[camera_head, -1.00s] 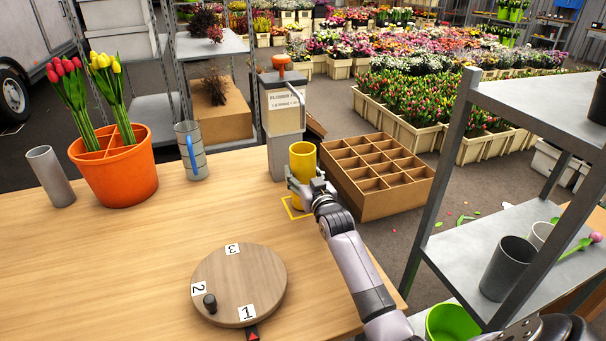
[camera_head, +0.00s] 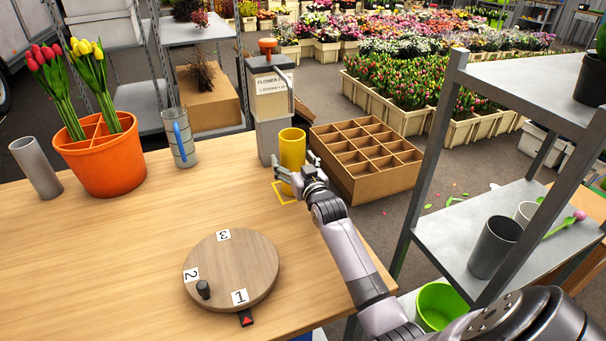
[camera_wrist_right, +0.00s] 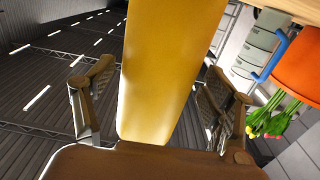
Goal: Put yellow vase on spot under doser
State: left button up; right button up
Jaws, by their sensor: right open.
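The yellow vase (camera_head: 292,148) stands upright at the table's far right edge, in front of the grey doser (camera_head: 271,105). Its base is partly hidden by my gripper and looks to be within or at the yellow square outline (camera_head: 284,202) on the table. My right gripper (camera_head: 296,172) is open, with one finger on each side of the vase. In the right wrist view, the vase (camera_wrist_right: 165,70) fills the middle, and gaps show between it and both fingers. My left gripper is not in view.
A round wooden board (camera_head: 232,268) with number cards lies on the table. A compartment box (camera_head: 368,165) is right of the vase. A metal shelf (camera_head: 440,235) stands at right.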

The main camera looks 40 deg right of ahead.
jog(key=v, duration=1)
jog(key=shift+s, duration=0.25)
